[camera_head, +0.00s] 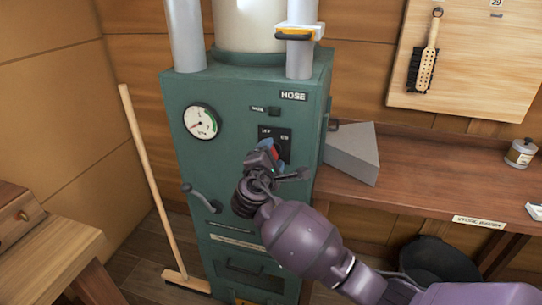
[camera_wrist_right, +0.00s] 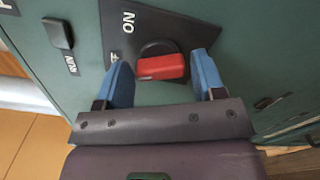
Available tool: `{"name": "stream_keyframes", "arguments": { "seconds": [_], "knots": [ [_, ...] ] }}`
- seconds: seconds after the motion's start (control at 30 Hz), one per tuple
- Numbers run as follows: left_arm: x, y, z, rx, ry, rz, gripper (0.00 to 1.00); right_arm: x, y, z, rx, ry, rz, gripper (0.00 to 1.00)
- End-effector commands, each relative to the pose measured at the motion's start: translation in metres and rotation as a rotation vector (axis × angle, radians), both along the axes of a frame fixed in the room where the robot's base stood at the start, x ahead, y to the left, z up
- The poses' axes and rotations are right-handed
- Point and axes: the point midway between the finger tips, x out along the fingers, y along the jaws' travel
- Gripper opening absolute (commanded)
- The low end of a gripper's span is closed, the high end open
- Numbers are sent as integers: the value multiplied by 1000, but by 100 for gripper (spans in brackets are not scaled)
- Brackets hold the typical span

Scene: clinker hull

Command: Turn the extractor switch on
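The extractor switch is a red handle (camera_wrist_right: 162,67) on a dark round base, set on a black plate (camera_wrist_right: 150,28) with ON and partly covered OFF lettering. In the head view the black plate (camera_head: 283,134) is on the front of the green cabinet (camera_head: 215,170), and my gripper covers much of the switch. My right gripper (camera_wrist_right: 164,76) is open, with one blue finger on each side of the red handle. A gap shows between each finger and the handle. The right gripper also shows in the head view (camera_head: 270,150) in front of the plate. My left gripper is not in view.
A dial gauge (camera_head: 202,121) and a lever (camera_head: 201,196) are on the cabinet front. A small black button (camera_head: 274,111) sits above the switch plate. A broom (camera_head: 150,180) leans at left. A workbench (camera_head: 430,180) with a grey wedge (camera_head: 352,153) stands at right.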

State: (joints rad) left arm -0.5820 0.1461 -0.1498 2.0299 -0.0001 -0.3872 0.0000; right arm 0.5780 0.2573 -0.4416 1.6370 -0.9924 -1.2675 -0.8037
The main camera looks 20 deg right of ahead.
Motion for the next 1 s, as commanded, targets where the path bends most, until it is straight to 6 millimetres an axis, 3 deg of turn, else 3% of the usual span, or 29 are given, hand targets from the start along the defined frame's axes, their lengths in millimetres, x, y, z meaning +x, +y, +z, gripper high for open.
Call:
{"name": "stream_keyframes", "arguments": {
  "seconds": [0.03, 0.23, 0.57, 1.0],
  "knots": [
    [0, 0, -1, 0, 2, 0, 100, 0, 0, 0, 0, 0, 0, 55],
    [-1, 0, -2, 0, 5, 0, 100, 0, 0, 0, 0, 0, 0, 27],
    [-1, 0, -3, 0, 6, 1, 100, 0, 1, -1, 45, -29, 0, 27],
    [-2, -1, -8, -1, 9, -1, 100, -1, 1, -4, 330, -217, -2, 27]
  ]
}}
